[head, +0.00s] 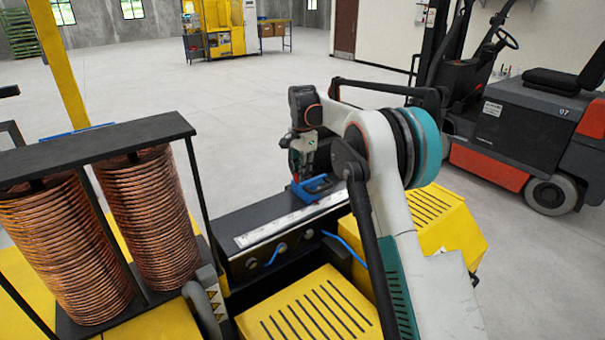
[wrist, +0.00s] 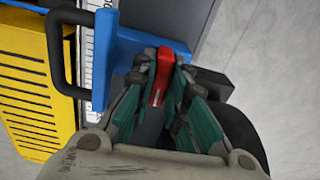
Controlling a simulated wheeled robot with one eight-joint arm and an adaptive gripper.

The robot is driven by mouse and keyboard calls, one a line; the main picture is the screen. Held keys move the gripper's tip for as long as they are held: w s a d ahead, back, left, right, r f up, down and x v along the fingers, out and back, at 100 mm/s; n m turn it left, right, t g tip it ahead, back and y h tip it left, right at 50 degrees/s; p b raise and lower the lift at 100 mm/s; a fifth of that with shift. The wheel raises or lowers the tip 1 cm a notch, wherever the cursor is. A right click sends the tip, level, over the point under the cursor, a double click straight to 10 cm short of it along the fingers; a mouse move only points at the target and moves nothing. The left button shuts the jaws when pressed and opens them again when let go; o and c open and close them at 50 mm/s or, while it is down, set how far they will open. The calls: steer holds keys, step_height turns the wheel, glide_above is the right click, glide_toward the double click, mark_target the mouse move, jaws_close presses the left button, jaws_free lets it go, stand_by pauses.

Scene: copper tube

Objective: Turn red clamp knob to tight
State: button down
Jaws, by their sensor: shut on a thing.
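The red clamp knob (wrist: 164,70) shows in the wrist view as a red bar between the two fingers of my gripper (wrist: 162,92). My gripper is shut on it. It sits beside a blue block (wrist: 124,50), which has a dark looped handle (wrist: 56,60) on its left. In the head view, the blue block (head: 313,189) rests at the far end of the machine's dark beam, and my gripper (head: 308,172) is above it.
A white scale strip (head: 290,222) runs along the dark beam. Copper coils (head: 150,220) stand in a dark frame on the left. A forklift (head: 520,130) is at the right. The floor behind the beam is clear.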

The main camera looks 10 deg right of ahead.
steer(key=shift+m, duration=0.3)
steer(key=c, duration=1.6)
jaws_free()
step_height(320, 180, up, 12)
